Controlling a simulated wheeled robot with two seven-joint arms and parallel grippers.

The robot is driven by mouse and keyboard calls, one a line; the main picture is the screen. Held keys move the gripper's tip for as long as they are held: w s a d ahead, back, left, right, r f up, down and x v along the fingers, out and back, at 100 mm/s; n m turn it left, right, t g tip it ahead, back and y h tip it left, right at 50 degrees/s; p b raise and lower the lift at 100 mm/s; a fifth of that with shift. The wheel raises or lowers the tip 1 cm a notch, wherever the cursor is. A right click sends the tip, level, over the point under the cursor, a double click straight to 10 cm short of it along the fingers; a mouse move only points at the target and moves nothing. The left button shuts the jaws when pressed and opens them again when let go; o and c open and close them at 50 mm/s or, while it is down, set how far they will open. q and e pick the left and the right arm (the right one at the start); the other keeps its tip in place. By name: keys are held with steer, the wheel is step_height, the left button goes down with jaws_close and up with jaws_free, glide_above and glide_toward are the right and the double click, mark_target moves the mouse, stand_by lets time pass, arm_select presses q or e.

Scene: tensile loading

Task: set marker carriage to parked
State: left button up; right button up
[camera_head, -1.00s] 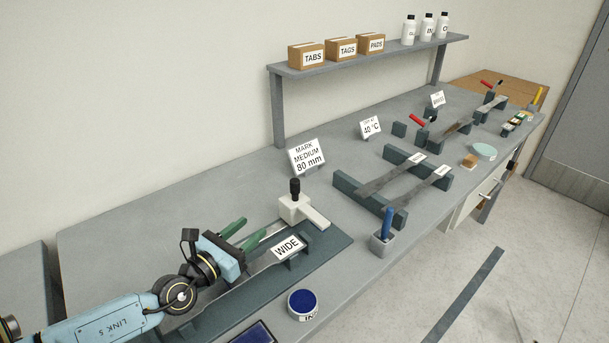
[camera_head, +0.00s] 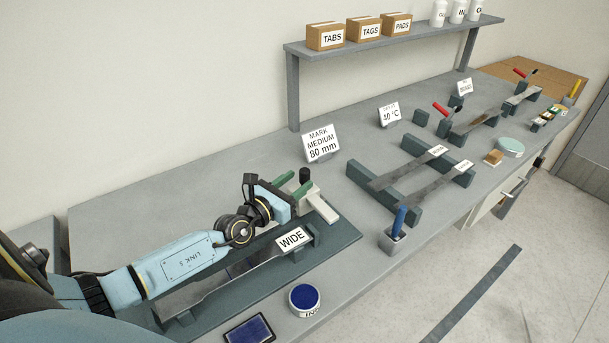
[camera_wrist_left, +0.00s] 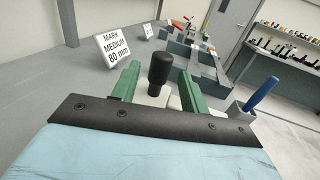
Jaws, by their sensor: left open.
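The marker carriage (camera_head: 324,206) is a white block with a black upright knob (camera_head: 304,175), at the far right end of the dark green-grey marking fixture (camera_head: 345,236). My left gripper (camera_head: 295,187) has green fingers and reaches in from the left at the carriage. In the left wrist view, the black knob (camera_wrist_left: 160,74) stands between the two open fingers, with a visible gap on each side. The fingers hide part of the carriage. A metal strip labelled WIDE (camera_head: 291,239) lies along the fixture in front of my arm. My right gripper is not in view.
A sign reading MARK MEDIUM 80 mm (camera_head: 321,144) stands behind the carriage. An ink tin (camera_head: 304,299) and a blue pad (camera_head: 249,331) sit at the front. A grey holder with a blue pen (camera_head: 398,236) and a rack with strips (camera_head: 416,213) stand to the right.

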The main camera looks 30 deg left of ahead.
mark_target(301, 178)
arm_select(q)
steer(key=shift+w+d, duration=0.15)
steer(key=shift+w, duration=0.8)
steer(key=shift+w+d, duration=0.1)
steer(key=shift+w, duration=0.85)
jaws_close()
